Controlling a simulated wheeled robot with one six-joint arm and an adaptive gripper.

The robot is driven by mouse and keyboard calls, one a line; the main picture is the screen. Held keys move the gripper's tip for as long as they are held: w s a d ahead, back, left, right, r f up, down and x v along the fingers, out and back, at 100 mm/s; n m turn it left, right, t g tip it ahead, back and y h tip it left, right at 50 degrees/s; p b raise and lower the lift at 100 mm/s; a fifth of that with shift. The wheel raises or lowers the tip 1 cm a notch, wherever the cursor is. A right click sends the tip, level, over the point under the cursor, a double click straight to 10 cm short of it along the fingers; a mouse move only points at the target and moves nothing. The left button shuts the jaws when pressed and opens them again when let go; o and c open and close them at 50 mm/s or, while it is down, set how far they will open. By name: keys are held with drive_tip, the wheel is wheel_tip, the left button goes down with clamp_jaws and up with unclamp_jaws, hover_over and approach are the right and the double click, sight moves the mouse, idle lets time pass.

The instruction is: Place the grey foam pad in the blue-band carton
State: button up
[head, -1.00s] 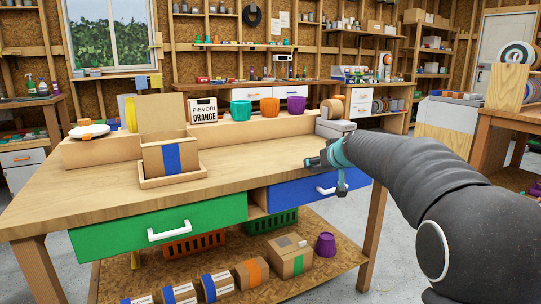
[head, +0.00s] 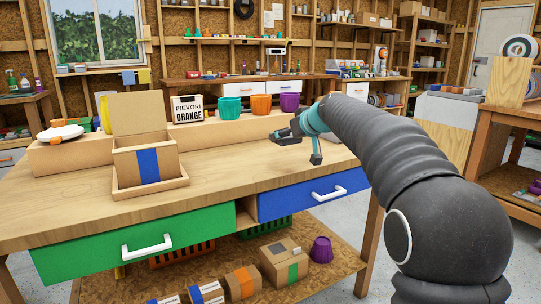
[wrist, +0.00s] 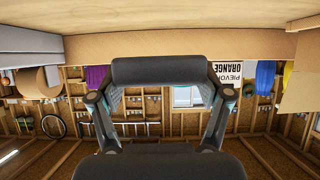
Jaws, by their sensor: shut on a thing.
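The blue-band carton (head: 127,166) stands on the workbench in a shallow wooden tray (head: 153,190), with a blue stripe down its front and its rear flap up. The inside of the carton is hidden from this angle. My gripper (head: 298,133) is above the bench top, right of the carton and apart from it. In the wrist view my gripper (wrist: 160,92) is closed on a dark grey bar-shaped piece, which looks like the grey foam pad (wrist: 160,70), spanning between its fingers. In the head view the pad is hard to tell from the dark fingers.
A raised back shelf holds a PIEVORI ORANGE box (head: 187,108), a teal cup (head: 230,108), an orange cup (head: 261,106) and a purple cup (head: 289,102). A white plate (head: 60,132) is at the left. The bench top (head: 235,165) between carton and gripper is clear.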

drive_tip(key=a+f, duration=0.1)
drive_tip(key=w+a+f, duration=0.1)
drive_tip(key=a, duration=0.1)
drive_tip(key=a+f, duration=0.1)
drive_tip(key=shift+w+a+p, duration=0.15)
drive_tip(key=shift+a+p, duration=0.15)
drive_tip(key=shift+f+b, duration=0.3)
drive_tip(key=shift+f, duration=1.7)
drive_tip(key=shift+f, duration=0.2)
drive_tip(key=o, duration=0.8)
drive_tip(key=shift+c, duration=0.2)
drive_tip(key=shift+r, duration=0.2)
drive_tip(key=b+v, duration=0.2)
drive_tip(key=v, duration=1)
